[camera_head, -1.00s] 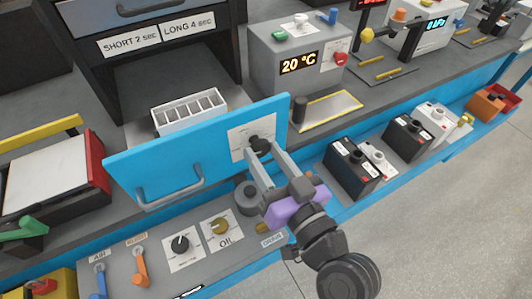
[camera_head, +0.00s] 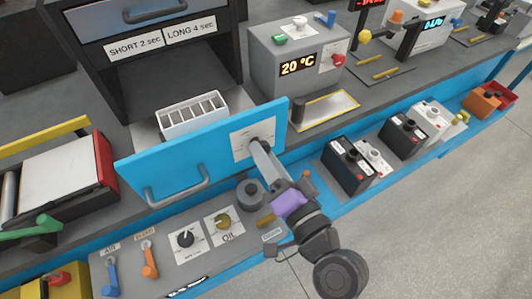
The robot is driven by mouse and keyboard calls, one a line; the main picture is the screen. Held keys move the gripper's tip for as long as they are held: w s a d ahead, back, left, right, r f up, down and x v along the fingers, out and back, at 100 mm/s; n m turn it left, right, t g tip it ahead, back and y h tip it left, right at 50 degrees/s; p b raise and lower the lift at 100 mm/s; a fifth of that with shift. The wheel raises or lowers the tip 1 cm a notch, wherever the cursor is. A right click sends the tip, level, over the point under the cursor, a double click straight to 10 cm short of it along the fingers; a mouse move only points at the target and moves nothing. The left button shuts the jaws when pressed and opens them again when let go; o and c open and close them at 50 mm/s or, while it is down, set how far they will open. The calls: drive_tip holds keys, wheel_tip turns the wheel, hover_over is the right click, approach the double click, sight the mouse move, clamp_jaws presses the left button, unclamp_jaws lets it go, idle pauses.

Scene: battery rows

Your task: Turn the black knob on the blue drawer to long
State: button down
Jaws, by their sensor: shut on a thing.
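The blue drawer (camera_head: 137,174) stands pulled out, its front panel facing me with a grey handle (camera_head: 180,188) low on it. The black knob (camera_head: 257,141) sits on a white plate (camera_head: 241,144) at the panel's right end, mostly hidden behind my fingers. My gripper (camera_head: 259,148) is shut on the knob, its fingers seen nearly edge-on, one in front of the other. The plate's markings are too small to read, and the knob's pointer is hidden.
A white slotted tray (camera_head: 190,124) sits in the open drawer. A sign above reads SHORT 2 sec (camera_head: 134,48) and LONG 4 sec (camera_head: 190,33). Below are a panel with knobs and levers (camera_head: 210,260). Batteries (camera_head: 345,168) stand to the right. A grey box showing 20 °C (camera_head: 262,55) is behind.

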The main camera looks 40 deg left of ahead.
drive_tip(key=shift+m, duration=0.3)
drive_tip(key=c, duration=0.8)
unclamp_jaws()
drive_tip(key=shift+c, duration=0.2)
drive_tip(key=shift+d, duration=0.1)
drive_tip(key=b+v, duration=0.1)
drive_tip(key=v, duration=0.6)
drive_tip(key=shift+d, duration=0.25)
drive_tip(key=shift+s, duration=0.1)
